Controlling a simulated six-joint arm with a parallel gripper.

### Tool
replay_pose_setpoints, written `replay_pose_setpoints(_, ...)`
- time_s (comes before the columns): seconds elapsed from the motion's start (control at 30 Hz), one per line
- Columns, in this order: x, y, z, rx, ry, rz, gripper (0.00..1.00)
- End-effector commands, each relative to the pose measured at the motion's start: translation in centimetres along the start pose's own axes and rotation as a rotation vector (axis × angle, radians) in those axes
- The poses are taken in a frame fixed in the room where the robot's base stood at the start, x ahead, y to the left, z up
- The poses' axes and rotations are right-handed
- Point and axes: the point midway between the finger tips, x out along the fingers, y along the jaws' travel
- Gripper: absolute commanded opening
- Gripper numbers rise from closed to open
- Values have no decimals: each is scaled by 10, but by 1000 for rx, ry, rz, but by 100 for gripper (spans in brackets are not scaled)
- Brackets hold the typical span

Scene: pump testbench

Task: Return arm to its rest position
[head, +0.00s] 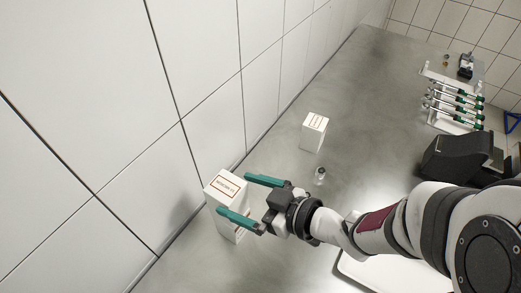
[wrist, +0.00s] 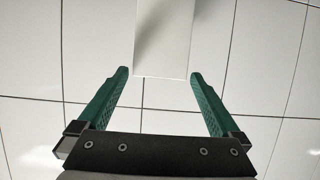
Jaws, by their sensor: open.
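My gripper (head: 234,196) is open, with its two green fingers apart, at the lower left of the head view. A white box with a red-framed label (head: 226,184) stands close to the tiled wall, at the fingertips. In the wrist view the gripper (wrist: 159,75) shows its fingers on either side of the lower end of the white box (wrist: 164,40), with gaps on both sides. I cannot tell from these views how far the box reaches in between the fingers.
A second white box (head: 314,131) and a small glass vial (head: 320,176) stand on the grey bench (head: 350,90). A rack of green-capped pipettes (head: 455,105) and a black device (head: 455,158) are at the right. A white tray (head: 350,268) lies below my arm. The tiled wall (head: 205,60) borders the bench.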

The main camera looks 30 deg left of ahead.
Motion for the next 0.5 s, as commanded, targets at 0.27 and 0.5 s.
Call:
replay_pose_setpoints(0.27,-6,-1,-14,-76,38,-6,100)
replay_pose_setpoints(0.5,-90,116,7,39,-207,568,100)
